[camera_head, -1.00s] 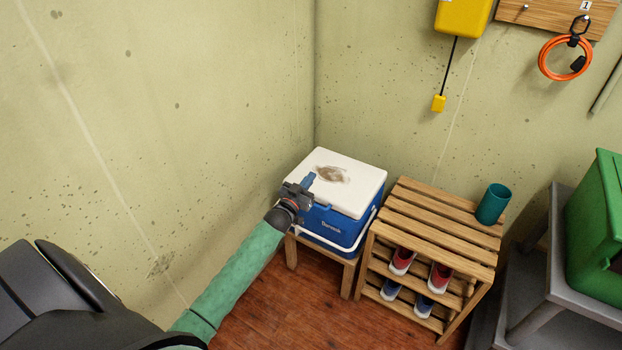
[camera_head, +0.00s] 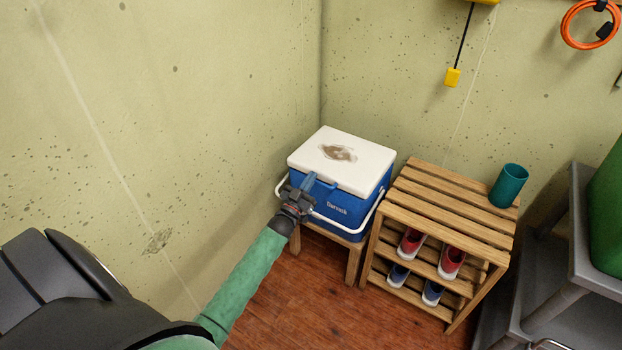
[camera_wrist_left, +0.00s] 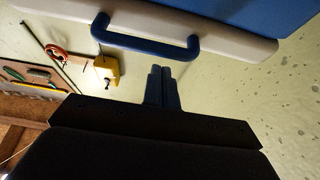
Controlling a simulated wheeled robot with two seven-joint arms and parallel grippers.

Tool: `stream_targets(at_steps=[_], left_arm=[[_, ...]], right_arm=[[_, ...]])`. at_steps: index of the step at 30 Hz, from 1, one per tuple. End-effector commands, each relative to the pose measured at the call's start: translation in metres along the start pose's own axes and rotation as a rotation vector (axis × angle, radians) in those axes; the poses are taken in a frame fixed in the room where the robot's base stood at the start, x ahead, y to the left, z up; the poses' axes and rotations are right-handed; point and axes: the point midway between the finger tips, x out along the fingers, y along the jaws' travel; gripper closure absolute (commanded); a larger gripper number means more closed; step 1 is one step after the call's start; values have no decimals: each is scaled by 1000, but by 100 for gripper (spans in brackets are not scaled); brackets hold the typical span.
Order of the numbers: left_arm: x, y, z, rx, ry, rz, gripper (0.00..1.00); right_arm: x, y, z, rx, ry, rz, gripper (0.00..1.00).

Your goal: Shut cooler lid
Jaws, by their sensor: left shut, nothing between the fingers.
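The cooler has a blue body (camera_head: 345,213) and a white lid (camera_head: 364,172) with a brown stain on top. In the head view the lid lies flat on the body, with no gap that I can see. A blue handle (camera_wrist_left: 145,41) on the lid's edge shows in the left wrist view. My left gripper (camera_head: 309,180) is shut and empty at the cooler's front left; its fingertips also show in the wrist view (camera_wrist_left: 161,70), apart from the handle in the picture. Whether they touch the cooler is unclear. My right gripper is out of view.
The cooler stands on a low wooden stand (camera_head: 354,262) in the wall corner. A slatted shoe rack (camera_head: 450,208) with shoes and a teal cup (camera_head: 509,186) stands close on its right. A grey shelf (camera_head: 585,240) is farther right. The wooden floor in front is clear.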

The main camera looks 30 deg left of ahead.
Motion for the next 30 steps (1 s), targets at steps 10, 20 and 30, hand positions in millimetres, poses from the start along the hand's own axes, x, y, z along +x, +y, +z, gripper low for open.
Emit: stream_targets(at_steps=[10, 20, 30], left_arm=[[-11, 0, 19, -1, -1, 0, 100], [-14, 0, 25, -1, -6, -1, 100], [-17, 1, 28, -2, -13, -1, 100]], right_arm=[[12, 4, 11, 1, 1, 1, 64], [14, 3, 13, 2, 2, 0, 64], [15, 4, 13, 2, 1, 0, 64]])
